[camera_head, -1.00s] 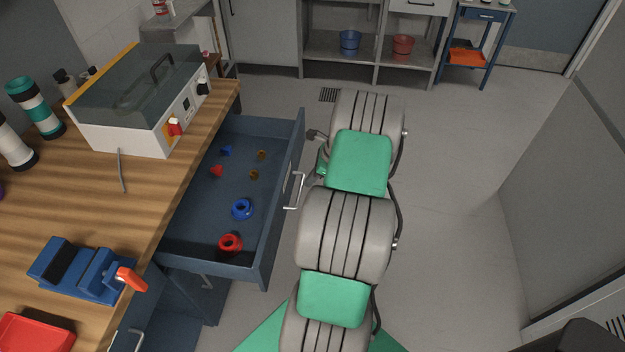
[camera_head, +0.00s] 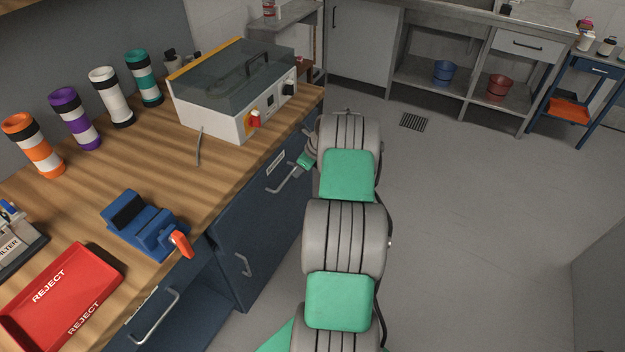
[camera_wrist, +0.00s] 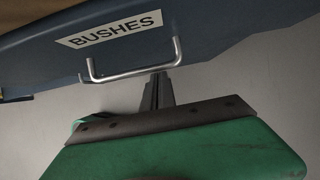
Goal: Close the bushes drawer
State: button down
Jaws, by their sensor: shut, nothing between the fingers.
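The bushes drawer (camera_head: 268,182) is a dark blue drawer under the wooden worktop. In the head view its front looks flush, or nearly so, with the cabinet, and its inside is hidden. Its white BUSHES label (camera_wrist: 115,31) and silver bar handle (camera_wrist: 135,73) show in the wrist view. The handle also shows in the head view (camera_head: 283,184). My gripper (camera_wrist: 156,88) is shut and empty, its dark fingertips at the handle's lower bar. I cannot tell whether they touch it. In the head view the fingers are small beside the drawer front.
A white machine with a clear lid (camera_head: 235,95) stands on the worktop (camera_head: 165,170) above the drawer. A blue vise (camera_head: 145,225) with an orange handle and a red REJECT tray (camera_head: 60,295) sit nearer. The floor (camera_head: 470,220) to the right is clear.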

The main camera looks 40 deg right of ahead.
aim_at(283, 173)
jog(key=w, duration=0.2)
jog(key=w+a, duration=0.1)
jog(key=shift+w+a, duration=0.15)
jog(key=shift+w, duration=0.25)
jog(key=shift+w+r, duration=0.1)
jog(key=shift+w+a, duration=0.1)
